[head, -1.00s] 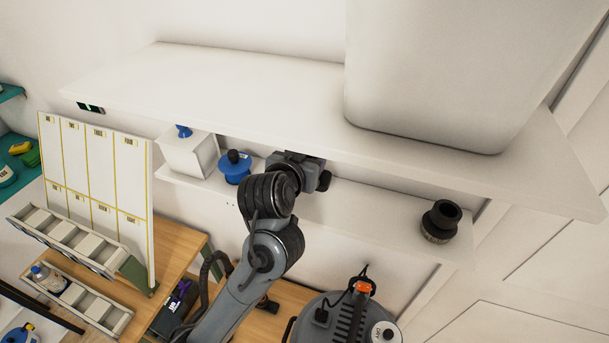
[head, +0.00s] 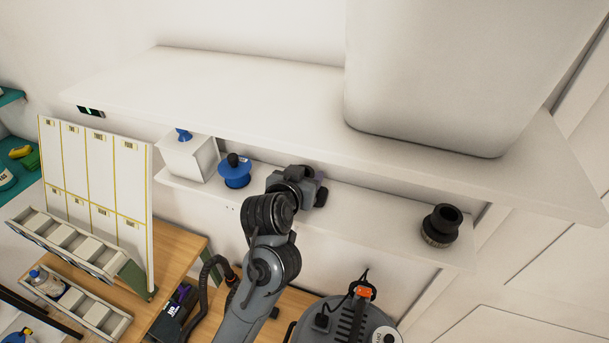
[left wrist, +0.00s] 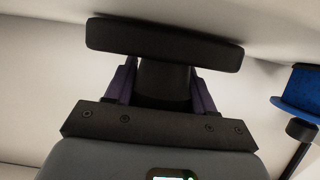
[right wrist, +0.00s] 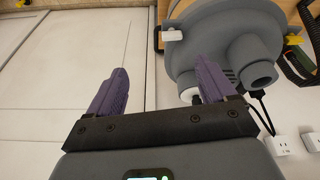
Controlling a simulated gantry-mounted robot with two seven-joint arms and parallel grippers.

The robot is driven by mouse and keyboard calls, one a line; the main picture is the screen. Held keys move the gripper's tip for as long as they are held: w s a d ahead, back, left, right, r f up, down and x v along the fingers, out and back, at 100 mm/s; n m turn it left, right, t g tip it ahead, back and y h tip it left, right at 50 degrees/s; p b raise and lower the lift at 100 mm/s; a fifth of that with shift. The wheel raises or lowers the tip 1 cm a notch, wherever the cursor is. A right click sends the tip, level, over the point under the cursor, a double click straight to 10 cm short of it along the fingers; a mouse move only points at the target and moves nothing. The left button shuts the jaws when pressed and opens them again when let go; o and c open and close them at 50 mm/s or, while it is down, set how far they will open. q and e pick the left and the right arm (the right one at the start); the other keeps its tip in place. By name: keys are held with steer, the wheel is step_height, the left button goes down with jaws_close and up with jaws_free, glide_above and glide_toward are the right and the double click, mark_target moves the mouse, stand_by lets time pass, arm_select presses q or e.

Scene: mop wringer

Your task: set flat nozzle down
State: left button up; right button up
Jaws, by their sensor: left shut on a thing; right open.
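The flat nozzle (left wrist: 165,42) is black, with a wide flat head and a round neck. In the left wrist view its neck is between the purple fingers of my left gripper (left wrist: 163,85), which is shut on it. In the head view my left gripper (head: 314,186) is over the lower white shelf (head: 375,215), below the front edge of the upper shelf. The nozzle is mostly hidden there, and I cannot tell if it touches the shelf. My right gripper (right wrist: 155,88) is open and empty in the right wrist view; it is outside the head view.
A blue round part with a black knob (head: 235,172) and a white box (head: 188,157) stand left of the gripper. A black round fitting (head: 440,225) stands at the shelf's right end. The upper shelf (head: 250,95) overhangs, bearing a large white bin (head: 430,80).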

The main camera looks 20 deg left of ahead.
arm_select(q)
steer(key=shift+f, duration=0.15)
steer(key=o, duration=1.1)
steer(key=shift+c, duration=0.2)
